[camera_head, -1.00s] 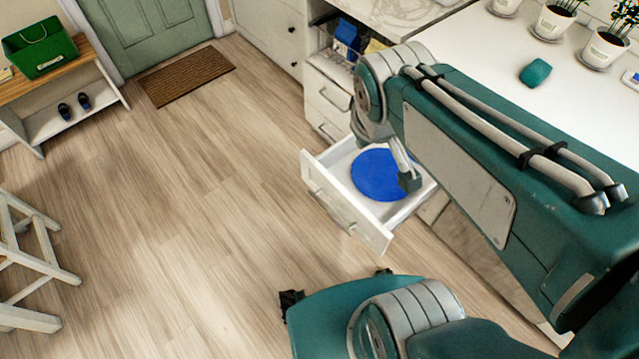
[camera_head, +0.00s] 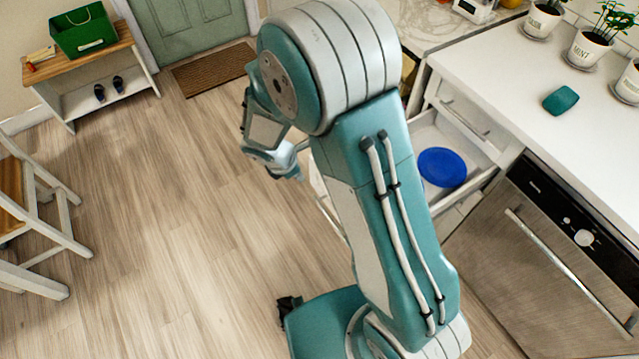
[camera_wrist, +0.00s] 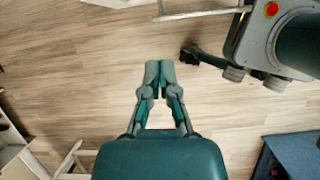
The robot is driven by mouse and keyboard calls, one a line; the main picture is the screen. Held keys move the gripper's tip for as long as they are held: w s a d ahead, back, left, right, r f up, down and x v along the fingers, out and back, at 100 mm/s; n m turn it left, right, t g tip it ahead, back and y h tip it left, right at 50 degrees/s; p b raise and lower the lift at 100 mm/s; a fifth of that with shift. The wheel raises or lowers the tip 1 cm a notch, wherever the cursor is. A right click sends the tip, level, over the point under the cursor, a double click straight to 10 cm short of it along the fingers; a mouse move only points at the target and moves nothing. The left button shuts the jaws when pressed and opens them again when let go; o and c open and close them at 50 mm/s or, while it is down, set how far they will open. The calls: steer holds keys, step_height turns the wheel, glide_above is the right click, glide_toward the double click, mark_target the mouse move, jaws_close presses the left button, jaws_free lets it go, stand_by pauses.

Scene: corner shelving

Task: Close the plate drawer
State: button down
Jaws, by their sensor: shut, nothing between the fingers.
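The plate drawer (camera_head: 482,181) is white and stands open below the counter, with a round blue plate (camera_head: 441,167) inside. My arm crosses in front of it in the head view. Much of its front is hidden; a narrow part shows left of my arm. My gripper (camera_wrist: 158,68) is shut and empty, its fingertips together above the wood floor in the wrist view. In the head view my wrist is left of the drawer, apart from the plate. A thin pale bar lies at the top of the wrist view; I cannot tell if it is the drawer handle.
A steel dishwasher (camera_head: 545,270) stands right of the drawer, under the white counter (camera_head: 510,75). A closed drawer (camera_head: 465,112) is above. A wooden chair (camera_head: 35,215) stands at left, and a bench (camera_head: 85,57) with a green box behind it. The floor between is clear.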

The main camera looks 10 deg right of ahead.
steer(key=shift+n, duration=0.5)
steer(key=x, duration=0.4)
steer(key=d+x, duration=0.1)
steer(key=x, duration=0.7)
steer(key=shift+w+d, duration=0.45)
steer(key=shift+d, duration=0.25)
